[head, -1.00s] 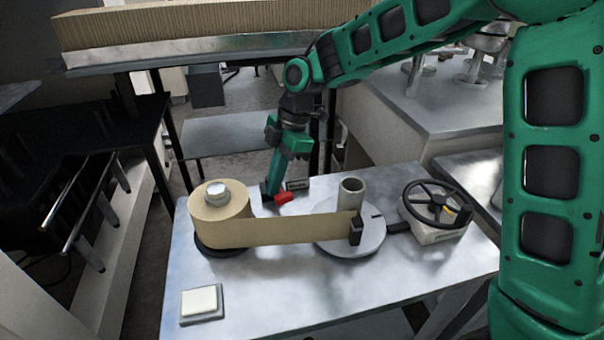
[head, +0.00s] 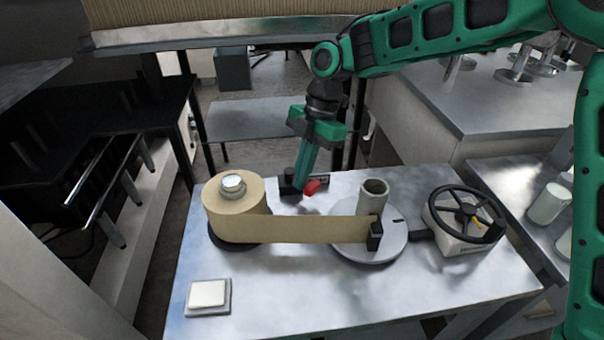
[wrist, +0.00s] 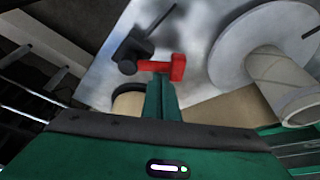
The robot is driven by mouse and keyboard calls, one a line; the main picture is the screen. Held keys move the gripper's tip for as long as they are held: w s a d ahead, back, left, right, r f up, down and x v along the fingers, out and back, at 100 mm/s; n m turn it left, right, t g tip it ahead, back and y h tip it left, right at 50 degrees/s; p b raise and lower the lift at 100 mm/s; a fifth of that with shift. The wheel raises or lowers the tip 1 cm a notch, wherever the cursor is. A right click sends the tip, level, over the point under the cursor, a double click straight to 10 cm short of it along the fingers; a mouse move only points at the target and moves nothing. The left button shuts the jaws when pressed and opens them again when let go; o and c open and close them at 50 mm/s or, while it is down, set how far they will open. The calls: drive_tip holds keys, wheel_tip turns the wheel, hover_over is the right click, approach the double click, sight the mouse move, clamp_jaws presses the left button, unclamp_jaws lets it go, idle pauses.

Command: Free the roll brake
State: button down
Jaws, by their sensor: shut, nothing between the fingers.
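The roll brake's red lever (head: 313,186) sits at the back edge of the table, just right of the kraft roll (head: 230,207). Its dark mount (head: 287,186) is partly hidden by my gripper. My gripper (head: 300,190) points down, shut and empty, close beside the red lever. In the wrist view my shut fingers (wrist: 161,92) reach up to the red lever (wrist: 178,68); I cannot tell if they touch it. The black mount (wrist: 135,50) lies left of the lever there. A paper strip runs from the roll to the grey disc (head: 350,248) with a core tube (head: 373,195).
A black handwheel (head: 466,213) stands at the table's right. A pale square pad (head: 208,294) lies at the front left. The front middle of the table is clear. A dark rack (head: 90,130) stands to the left.

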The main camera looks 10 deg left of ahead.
idle(0.4)
drive_tip(key=shift+s+a, duration=0.25)
drive_tip(key=shift+s, duration=0.2)
drive_tip(key=shift+s+a, duration=0.4)
drive_tip(key=shift+s, duration=0.25)
drive_tip(key=shift+s+a, duration=0.35)
drive_tip(key=shift+s, duration=0.25)
drive_tip(key=v, duration=1)
drive_tip(key=shift+w, duration=0.15)
